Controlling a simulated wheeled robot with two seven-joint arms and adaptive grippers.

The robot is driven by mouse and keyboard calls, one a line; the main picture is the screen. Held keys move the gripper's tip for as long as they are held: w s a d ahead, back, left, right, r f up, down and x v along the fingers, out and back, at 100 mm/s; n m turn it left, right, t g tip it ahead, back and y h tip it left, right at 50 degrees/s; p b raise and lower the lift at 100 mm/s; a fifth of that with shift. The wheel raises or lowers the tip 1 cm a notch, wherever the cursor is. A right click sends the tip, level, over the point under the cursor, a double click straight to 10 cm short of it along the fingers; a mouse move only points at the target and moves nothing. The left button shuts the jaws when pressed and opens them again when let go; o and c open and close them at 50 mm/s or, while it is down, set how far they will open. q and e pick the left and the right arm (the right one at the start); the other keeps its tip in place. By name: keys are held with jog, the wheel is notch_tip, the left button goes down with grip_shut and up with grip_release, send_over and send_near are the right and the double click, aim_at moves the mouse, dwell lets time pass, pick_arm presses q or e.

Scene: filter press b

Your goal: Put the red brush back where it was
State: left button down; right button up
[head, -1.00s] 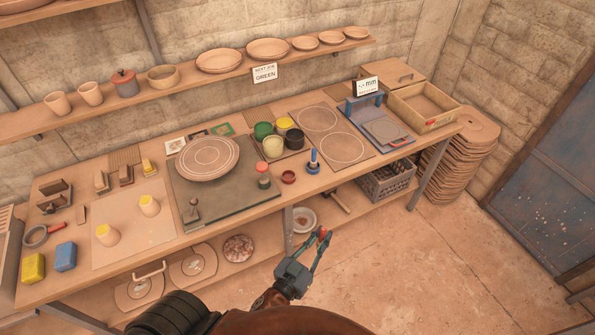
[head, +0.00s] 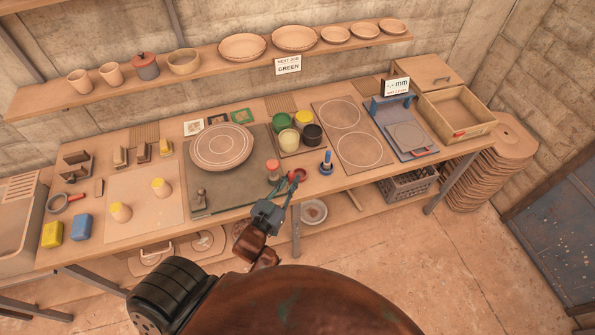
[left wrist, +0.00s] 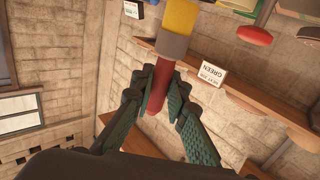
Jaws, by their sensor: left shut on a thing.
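My left gripper (head: 290,184) is at the front edge of the workbench, beside the small dark red cup. In the left wrist view its fingers (left wrist: 170,100) are shut on the red handle of a brush (left wrist: 158,98). The brush has a grey collar and a yellow end pointing away from the fingers. In the head view the brush is mostly hidden and hard to tell from the cup behind it. My right gripper is not in view.
A red-topped jar (head: 273,167) and a blue-handled tool (head: 326,163) stand near the gripper. Behind are green, yellow and black pots (head: 312,134). A wheel with a round plate (head: 222,147) is to the left. Two marked circles on a board (head: 352,138) are bare.

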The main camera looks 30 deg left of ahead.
pick_arm(q)
jog(key=w+a+f+p, duration=0.1)
jog(key=w+a+f, duration=0.1)
jog(key=w, duration=0.3)
jog(key=w+a+f, duration=0.1)
jog(key=w+a, duration=0.2)
jog(key=w, duration=0.2)
jog(key=w+f, duration=0.1)
jog(key=f, duration=0.2)
jog(key=w+f, duration=0.3)
jog(key=f, duration=0.2)
jog(key=shift+w+a+f, duration=0.3)
jog(key=shift+w, duration=0.05)
jog(key=shift+f, duration=0.3)
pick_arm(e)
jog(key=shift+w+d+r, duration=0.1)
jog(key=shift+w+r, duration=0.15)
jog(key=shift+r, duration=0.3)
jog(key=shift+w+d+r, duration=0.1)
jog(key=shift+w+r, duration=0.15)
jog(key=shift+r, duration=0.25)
pick_arm(q)
jog(key=shift+f, duration=0.1)
jog(key=c, duration=1.9)
grip_release()
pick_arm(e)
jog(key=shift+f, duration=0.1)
